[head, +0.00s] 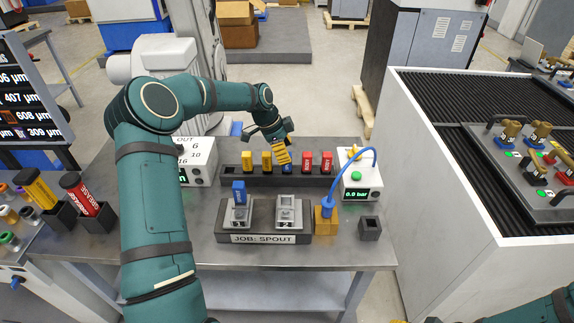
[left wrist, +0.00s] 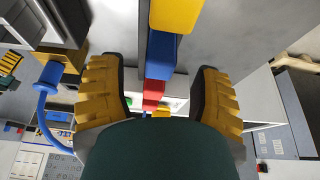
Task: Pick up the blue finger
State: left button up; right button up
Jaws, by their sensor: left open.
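A blue finger (head: 288,168) stands in the dark rack (head: 232,180), between yellow and red fingers, partly hidden by my left gripper (head: 284,158). My left gripper is open, just above and at it, with the yellow pads in view. In the left wrist view the blue finger (left wrist: 163,55) shows between a yellow finger (left wrist: 176,14) and a red finger (left wrist: 153,92), in the space ahead of the open jaws (left wrist: 158,75). I cannot tell whether a pad touches it. Another blue finger (head: 239,192) stands upright in the left holder of the job tray (head: 222,237).
Yellow fingers (head: 247,161) and red fingers (head: 326,161) stand close on either side in the rack. A pressure box (head: 361,185) with a blue hose (head: 369,151) stands to the right. The hose ends at an orange block (head: 326,221). The tray's right holder (head: 286,209) looks empty.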

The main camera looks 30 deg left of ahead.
pick_arm(q)
jog(key=x, duration=0.3)
jog(key=shift+f, duration=0.2)
grip_shut()
jog(key=shift+r, duration=0.1)
notch_tip(320, 180, up, 10)
jog(key=shift+f+p, duration=0.1)
jog(key=shift+p, duration=0.2)
